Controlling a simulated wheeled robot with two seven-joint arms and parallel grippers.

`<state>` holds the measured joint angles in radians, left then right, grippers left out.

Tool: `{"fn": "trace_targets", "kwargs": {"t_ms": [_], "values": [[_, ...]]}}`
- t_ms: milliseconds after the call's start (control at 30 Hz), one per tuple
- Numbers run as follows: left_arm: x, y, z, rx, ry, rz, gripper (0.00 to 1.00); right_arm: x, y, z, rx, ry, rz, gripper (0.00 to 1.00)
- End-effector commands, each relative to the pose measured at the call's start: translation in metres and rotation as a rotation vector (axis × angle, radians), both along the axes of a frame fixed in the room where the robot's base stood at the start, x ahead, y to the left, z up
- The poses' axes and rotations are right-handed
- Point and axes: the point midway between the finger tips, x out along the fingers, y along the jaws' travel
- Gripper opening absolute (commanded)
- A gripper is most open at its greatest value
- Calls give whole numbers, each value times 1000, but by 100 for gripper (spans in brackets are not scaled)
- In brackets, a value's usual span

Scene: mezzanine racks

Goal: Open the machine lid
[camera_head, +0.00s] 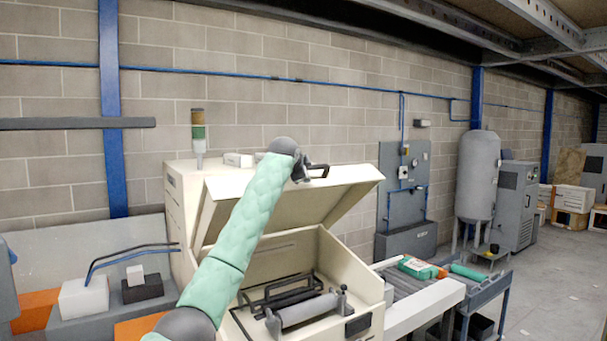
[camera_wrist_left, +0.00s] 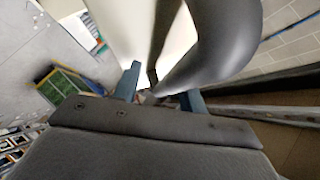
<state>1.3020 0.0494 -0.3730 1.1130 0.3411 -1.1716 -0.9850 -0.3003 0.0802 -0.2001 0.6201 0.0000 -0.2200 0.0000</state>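The cream machine (camera_head: 292,262) stands in the middle of the head view with its lid (camera_head: 330,204) raised at a slant and its inside showing. The dark lid handle (camera_head: 319,170) is on the lid's upper outer face. My left gripper (camera_head: 303,172) is at this handle, partly hidden behind my wrist. In the left wrist view, the blue-grey fingers of my left gripper (camera_wrist_left: 160,93) stand on either side of the thick curved handle (camera_wrist_left: 215,50). The gripper appears shut on it, though the contact is partly hidden. My right gripper is in neither view.
Inside the machine sit a grey roller (camera_head: 305,310) and dark bars. White and black blocks (camera_head: 85,297) lie at left. Open floor is at far right.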

Motion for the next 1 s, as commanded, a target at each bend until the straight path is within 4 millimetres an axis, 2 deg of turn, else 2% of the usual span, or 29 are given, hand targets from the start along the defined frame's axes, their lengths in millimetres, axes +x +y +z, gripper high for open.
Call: {"fn": "trace_targets", "kwargs": {"t_ms": [167, 400, 500, 600, 767, 1000], "values": [[-16, 5, 3, 0, -4, 0, 41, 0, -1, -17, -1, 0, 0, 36], [-47, 12, 18, 0, -2, 0, 41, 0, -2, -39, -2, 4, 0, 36], [-55, 15, 23, 0, -3, 0, 41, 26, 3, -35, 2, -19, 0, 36], [-61, 17, 26, 0, -2, 1, 41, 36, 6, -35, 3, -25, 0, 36], [-66, 18, 29, 0, -1, 0, 41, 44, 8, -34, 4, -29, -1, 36], [-66, 18, 30, 0, -1, 0, 41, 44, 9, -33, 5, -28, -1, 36]]}}
